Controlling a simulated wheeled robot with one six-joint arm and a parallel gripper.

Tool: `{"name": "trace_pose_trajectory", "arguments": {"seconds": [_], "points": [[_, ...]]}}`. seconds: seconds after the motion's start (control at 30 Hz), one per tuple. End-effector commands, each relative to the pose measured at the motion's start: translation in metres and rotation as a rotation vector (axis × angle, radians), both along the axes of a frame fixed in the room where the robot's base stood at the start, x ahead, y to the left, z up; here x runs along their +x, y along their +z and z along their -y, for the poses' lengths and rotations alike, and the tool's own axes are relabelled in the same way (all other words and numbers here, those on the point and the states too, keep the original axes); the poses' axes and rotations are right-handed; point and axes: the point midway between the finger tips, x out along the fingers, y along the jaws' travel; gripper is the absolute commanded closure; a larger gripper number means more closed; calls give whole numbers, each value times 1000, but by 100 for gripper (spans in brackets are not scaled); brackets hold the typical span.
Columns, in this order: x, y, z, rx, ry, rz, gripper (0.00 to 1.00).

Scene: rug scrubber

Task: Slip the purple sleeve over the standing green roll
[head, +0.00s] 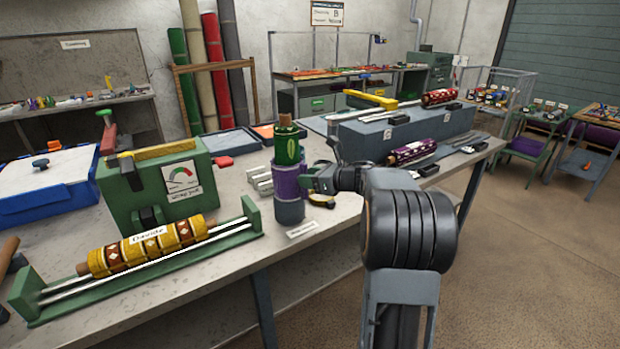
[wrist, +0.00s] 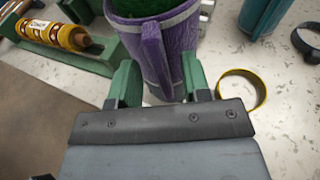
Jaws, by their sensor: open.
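The green roll (head: 286,150) stands upright on the table, with a brown core end at its top. The purple sleeve (head: 286,184) is around the lower part of the roll, above a grey round base (head: 290,211). In the wrist view the purple sleeve (wrist: 182,45) has pale bands and a raised purple strip facing me, and the green roll (wrist: 140,5) shows inside it. My gripper (head: 314,184) is beside the sleeve on its right. In the wrist view my gripper (wrist: 160,88) is open, with its green fingers on either side of the strip. Contact cannot be told.
A yellow ring (wrist: 241,90) lies on the table to the right of my gripper. A patterned yellow roll (head: 150,246) lies in a green cradle at the front left. A green gauge box (head: 158,188) stands behind it. A grey block (head: 400,135) stands at the back right.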

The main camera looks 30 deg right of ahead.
Motion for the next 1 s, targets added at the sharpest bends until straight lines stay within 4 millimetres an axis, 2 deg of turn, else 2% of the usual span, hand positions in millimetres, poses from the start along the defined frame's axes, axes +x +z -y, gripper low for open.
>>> {"name": "trace_pose_trajectory", "arguments": {"seconds": [0.2, 0.33, 0.7, 1.0], "points": [[-2, 0, 1, 0, -1, 0, 56], [-12, 3, 8, 0, -4, 1, 56], [-73, 21, 46, -1, -5, 1, 56], [-107, 31, 66, -1, -2, 2, 56]]}}
